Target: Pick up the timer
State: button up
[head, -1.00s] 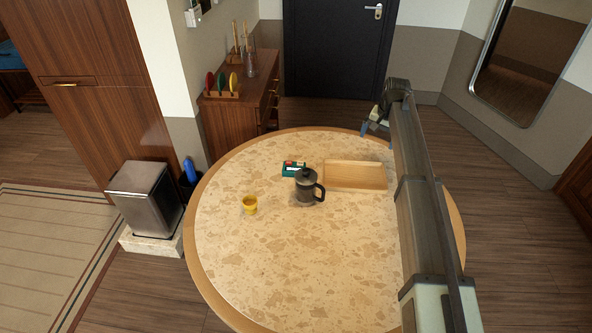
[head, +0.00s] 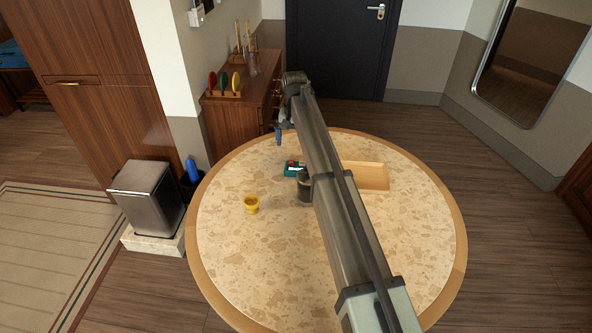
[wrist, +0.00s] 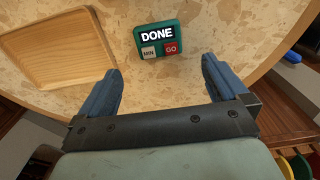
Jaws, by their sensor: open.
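The timer (wrist: 159,40) is a small teal box with a "DONE" display, a grey "MIN" button and a red "GO" button. It lies on the round stone-patterned table (head: 240,255), and in the head view the timer (head: 292,168) is behind the French press. My gripper (wrist: 163,80) is open and empty, its two blue fingers apart. In the wrist view the timer lies beyond the fingertips, between their lines. In the head view my gripper (head: 279,135) is above the table's far edge, behind the timer.
A wooden tray (head: 367,176) lies right of the timer, partly behind my arm. The dark French press (head: 304,190) stands close in front of the timer, partly hidden by my arm. The table's left front is clear.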

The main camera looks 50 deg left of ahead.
aim_at(296, 166)
jog(key=f, duration=1.1)
jog(key=shift+w+f, duration=0.3)
jog(key=shift+f, duration=0.05)
jog(key=shift+c, duration=0.2)
jog(key=shift+r, duration=0.1)
jog(key=c, duration=0.9)
